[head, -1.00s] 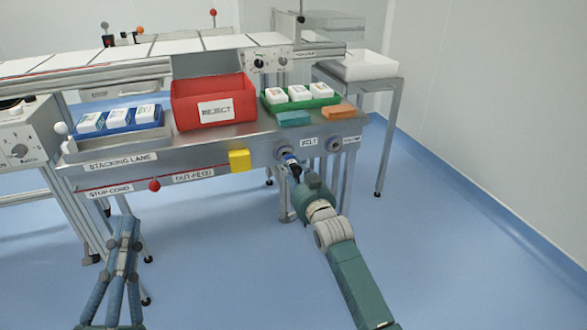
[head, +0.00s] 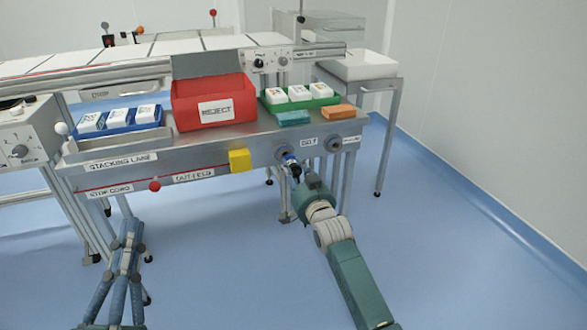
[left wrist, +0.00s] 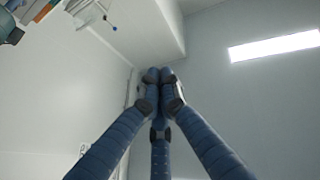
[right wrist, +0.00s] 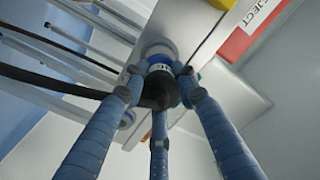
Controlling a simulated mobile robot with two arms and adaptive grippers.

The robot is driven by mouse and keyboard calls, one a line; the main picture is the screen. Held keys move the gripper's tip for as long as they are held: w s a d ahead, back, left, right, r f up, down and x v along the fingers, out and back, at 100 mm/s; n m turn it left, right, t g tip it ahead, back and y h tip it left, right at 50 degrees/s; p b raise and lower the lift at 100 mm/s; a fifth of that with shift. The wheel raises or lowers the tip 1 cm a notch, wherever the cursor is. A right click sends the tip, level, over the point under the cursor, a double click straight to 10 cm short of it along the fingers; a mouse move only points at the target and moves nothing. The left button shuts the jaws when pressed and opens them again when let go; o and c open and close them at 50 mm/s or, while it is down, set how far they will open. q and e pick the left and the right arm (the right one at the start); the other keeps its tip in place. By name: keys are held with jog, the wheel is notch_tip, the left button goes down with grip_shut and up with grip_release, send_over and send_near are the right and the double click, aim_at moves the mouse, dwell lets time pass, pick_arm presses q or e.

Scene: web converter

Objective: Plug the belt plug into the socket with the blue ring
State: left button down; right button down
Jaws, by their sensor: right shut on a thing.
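The belt plug (right wrist: 157,92) is a black body on a black cable. My right gripper (head: 294,170) has its fingers closed around it; in the right wrist view the gripper (right wrist: 160,88) shows close up. A blue band (right wrist: 161,69) shows at the plug's front, right against the round grey socket (right wrist: 158,50). In the head view the left socket (head: 281,152) on the table's front has blue at the plug end; I cannot tell how deep the plug sits. My left gripper (head: 128,228) is shut and empty, low at the left; its tips meet in the left wrist view (left wrist: 158,77).
A second socket (head: 335,144) is to the right on the same front panel. A yellow box (head: 239,160) and a red knob (head: 154,185) are to the left. A red reject bin (head: 180,110) and trays stand on the table. The floor in front is clear.

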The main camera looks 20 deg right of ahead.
pick_arm(q)
jog(key=shift+w+f+g+y, duration=0.15)
jog(key=shift+w+f+g, duration=0.1)
jog(key=shift+f, duration=0.35)
jog(key=shift+w+f+g+y, duration=0.15)
jog(key=shift+f+g, duration=0.1)
jog(key=shift+f, duration=0.3)
jog(key=shift+s+r, duration=0.1)
pick_arm(e)
jog(key=shift+w, duration=0.25)
pick_arm(q)
jog(key=shift+s+r+t, duration=0.2)
jog(key=shift+r+t, duration=0.1)
jog(key=shift+r, duration=0.5)
jog(key=shift+s+r+t+h, duration=0.4)
jog(key=shift+s+r+t, duration=0.2)
jog(key=shift+r, duration=0.3)
pick_arm(e)
jog(key=shift+w, duration=0.45)
pick_arm(q)
jog(key=shift+s+r, duration=0.2)
jog(key=shift+r, duration=0.1)
pick_arm(e)
jog(key=shift+w, duration=0.1)
pick_arm(q)
jog(key=shift+r+t+b, duration=0.1)
jog(key=shift+t+b, duration=0.2)
jog(key=shift+s+r, duration=0.2)
pick_arm(e)
jog(key=shift+w, duration=0.15)
